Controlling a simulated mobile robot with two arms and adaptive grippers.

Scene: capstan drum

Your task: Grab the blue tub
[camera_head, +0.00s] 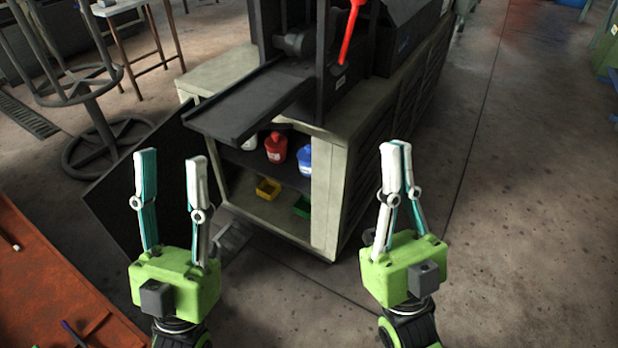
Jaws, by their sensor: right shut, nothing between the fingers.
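A blue tub (305,160) stands on the upper shelf inside the open cabinet, at its right side. A red tub (276,148) stands to its left. My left gripper (171,158) is open and empty, its fingers upright and apart, in front of the cabinet and to the left of the blue tub. My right gripper (396,148) is shut and empty, to the right of the blue tub and in front of the cabinet's side. Neither gripper touches a tub.
The cabinet (332,185) has a right post close beside the blue tub. A dark tray (245,105) juts out above the opening. A yellow bin (268,188) and a green bin (302,206) sit on the lower shelf. An orange surface (50,270) lies at left. The floor at right is clear.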

